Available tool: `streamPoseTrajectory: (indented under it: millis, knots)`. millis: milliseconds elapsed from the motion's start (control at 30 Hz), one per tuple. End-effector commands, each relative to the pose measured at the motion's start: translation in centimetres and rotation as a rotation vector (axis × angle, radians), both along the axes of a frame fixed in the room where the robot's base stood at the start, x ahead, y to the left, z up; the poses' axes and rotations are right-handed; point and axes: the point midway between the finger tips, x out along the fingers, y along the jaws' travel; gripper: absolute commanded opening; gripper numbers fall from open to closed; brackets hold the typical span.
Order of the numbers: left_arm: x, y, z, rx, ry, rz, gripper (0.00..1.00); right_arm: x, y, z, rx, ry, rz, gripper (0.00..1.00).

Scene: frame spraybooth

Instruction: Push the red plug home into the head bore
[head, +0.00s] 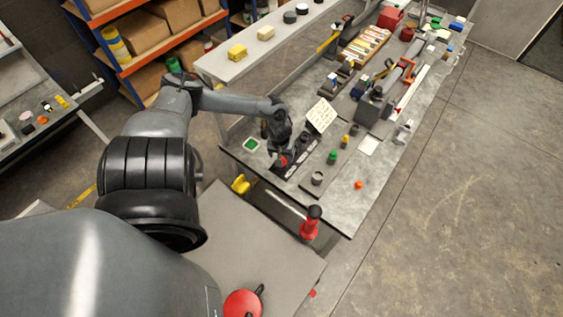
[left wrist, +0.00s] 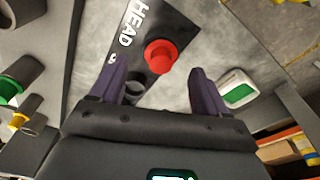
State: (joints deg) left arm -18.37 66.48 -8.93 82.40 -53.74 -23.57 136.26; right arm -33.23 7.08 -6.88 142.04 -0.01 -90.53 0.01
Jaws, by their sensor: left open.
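The red plug (left wrist: 161,56) shows in the left wrist view as a round red cap standing on a dark strip marked HEAD (left wrist: 139,28). In the head view the plug (head: 283,160) is a small red spot just under my left gripper (head: 280,154). My left gripper (left wrist: 158,72) is open, with one dark finger on each side of the plug and a gap to both. The plug's lower part and the bore under it are hidden, so I cannot tell how deep it sits. My right gripper is not in view.
A green-topped white tray (head: 251,144) lies left of my gripper. A tilted pale board (head: 321,115), a green piece (head: 332,157) and a grey cup (head: 318,178) stand to the right. A red-and-black item (head: 311,223) stands at the near edge.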

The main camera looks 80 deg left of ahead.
Motion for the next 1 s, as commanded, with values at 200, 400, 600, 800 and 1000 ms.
streamPoseTrajectory:
  millis: [200, 400, 600, 800, 1000]
  knots:
    - [0.0, 0.2, -2.6, -0.001, -0.002, 0.002, 0.76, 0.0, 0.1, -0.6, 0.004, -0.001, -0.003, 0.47]
    - [0.0, 0.2, -3.0, 0.000, -0.001, 0.000, 0.76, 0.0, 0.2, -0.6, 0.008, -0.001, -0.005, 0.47]
    - [0.0, 0.2, -3.0, 0.000, -0.001, 0.000, 0.65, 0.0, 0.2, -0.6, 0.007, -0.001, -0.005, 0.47]
    - [0.0, 0.2, -3.0, 0.000, -0.001, 0.000, 0.34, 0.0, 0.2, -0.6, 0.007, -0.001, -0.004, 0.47]
    - [0.0, 0.2, -2.9, 0.000, -0.001, 0.000, 0.15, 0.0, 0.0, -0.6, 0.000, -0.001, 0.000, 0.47]
